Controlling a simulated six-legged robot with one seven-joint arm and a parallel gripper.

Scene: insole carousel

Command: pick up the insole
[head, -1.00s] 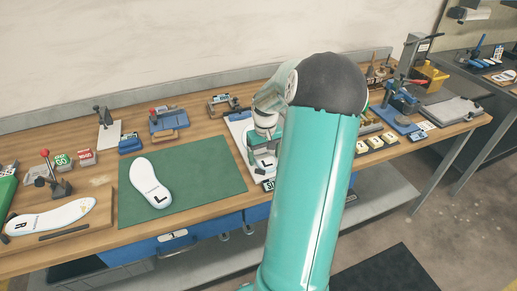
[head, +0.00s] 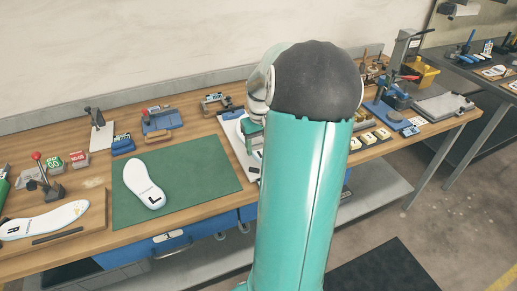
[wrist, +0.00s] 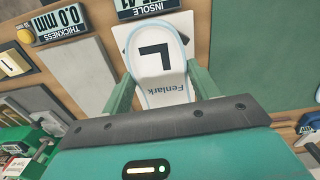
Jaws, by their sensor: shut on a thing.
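A white insole (wrist: 165,91) marked with a black L and "Fenlark" lies between the two green fingers of my gripper (wrist: 161,76) in the wrist view. My gripper is shut on it, one finger against each side edge. The end under the palm is hidden. A white plate shows behind the insole; I cannot tell whether they touch. In the head view my arm covers most of the gripper and this insole. Another L insole (head: 143,184) lies on the green mat (head: 205,178), and an R insole (head: 45,219) lies on a wooden board.
An "INSOLE" display (wrist: 146,7) and a "THICKNESS" display (wrist: 60,20) stand close beyond the gripper. A toggle clamp with a red knob (head: 37,156) stands at the left. Blue fixtures (head: 158,121) line the bench's back. Yellowish blocks (head: 367,140) and a press are at the right.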

